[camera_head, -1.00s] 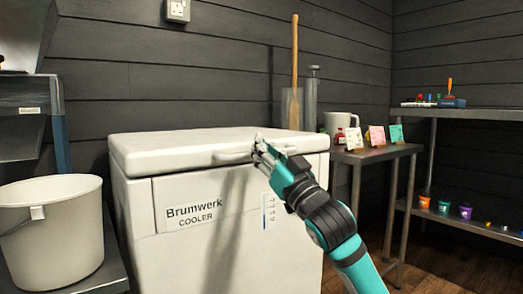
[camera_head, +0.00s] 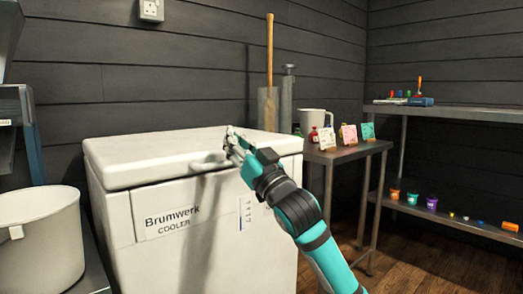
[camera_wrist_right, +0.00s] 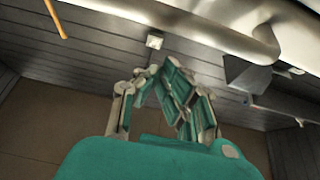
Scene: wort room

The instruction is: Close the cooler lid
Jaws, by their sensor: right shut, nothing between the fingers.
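The white cooler (camera_head: 220,255), labelled "Brumwerk COOLER", stands against the back wall. Its thick white lid (camera_head: 130,165) lies low over the body, with a thin dark seam under its front edge. A handle (camera_head: 207,163) sits on the lid's front edge. My right gripper (camera_head: 233,140) is shut and empty at the lid's front edge, just right of the handle; I cannot tell whether it touches. In the right wrist view the gripper (camera_wrist_right: 172,85) is below the pale lid edge (camera_wrist_right: 180,25) and handle (camera_wrist_right: 266,42). My left gripper is out of view.
A white bucket (camera_head: 40,240) stands on a low surface at the left. A metal table (camera_head: 345,153) with a mug (camera_head: 313,123) and several cards is right of the cooler. A shelf unit (camera_head: 450,110) stands at the far right. Some floor (camera_head: 400,260) is clear.

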